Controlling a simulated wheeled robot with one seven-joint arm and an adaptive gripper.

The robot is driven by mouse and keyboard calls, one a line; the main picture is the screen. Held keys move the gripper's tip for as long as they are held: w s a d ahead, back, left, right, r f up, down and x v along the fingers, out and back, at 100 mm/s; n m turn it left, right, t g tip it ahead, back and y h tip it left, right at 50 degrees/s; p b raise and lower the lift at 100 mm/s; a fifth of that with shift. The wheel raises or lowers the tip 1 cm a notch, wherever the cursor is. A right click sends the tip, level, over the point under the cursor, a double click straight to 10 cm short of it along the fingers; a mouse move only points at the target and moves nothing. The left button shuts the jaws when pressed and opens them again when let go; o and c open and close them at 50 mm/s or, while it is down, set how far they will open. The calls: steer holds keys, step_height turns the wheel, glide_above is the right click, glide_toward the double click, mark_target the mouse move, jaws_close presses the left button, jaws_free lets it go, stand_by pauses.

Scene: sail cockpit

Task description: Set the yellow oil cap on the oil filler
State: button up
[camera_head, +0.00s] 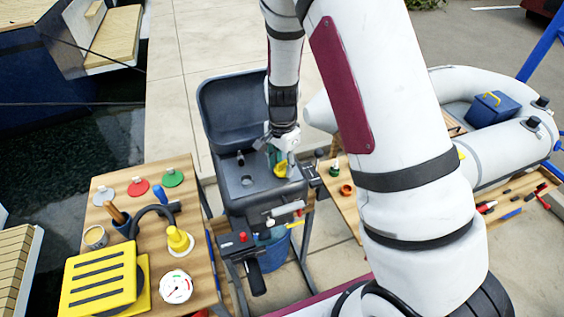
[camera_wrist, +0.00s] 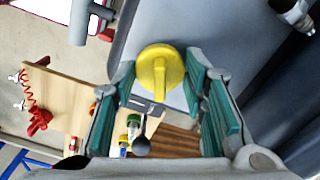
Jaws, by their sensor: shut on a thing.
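The yellow oil cap (camera_head: 280,170) has a raised bar across its round top. It shows at the upper middle of the wrist view (camera_wrist: 160,72), between the teal finger pads. My gripper (camera_head: 277,162) is shut on it, above the right part of the dark engine's open top (camera_head: 262,200). A dark round opening (camera_head: 247,181) lies on the engine top left of the cap; I cannot tell whether it is the oil filler. The surface directly under the cap is hidden by the cap and fingers.
A short upright stub (camera_head: 240,158) stands on the engine top left of my gripper. The raised grey cowl (camera_head: 232,103) rises behind. A wooden table (camera_head: 140,215) with several parts is at left, and another small table (camera_head: 342,207) is at right.

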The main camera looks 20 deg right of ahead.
mark_target(282, 162)
steer(key=shift+f, duration=0.5)
steer(key=o, duration=0.7)
steer(key=shift+r, duration=0.1)
steer(key=shift+r+p, duration=1.8)
steer(key=shift+r, duration=3.65)
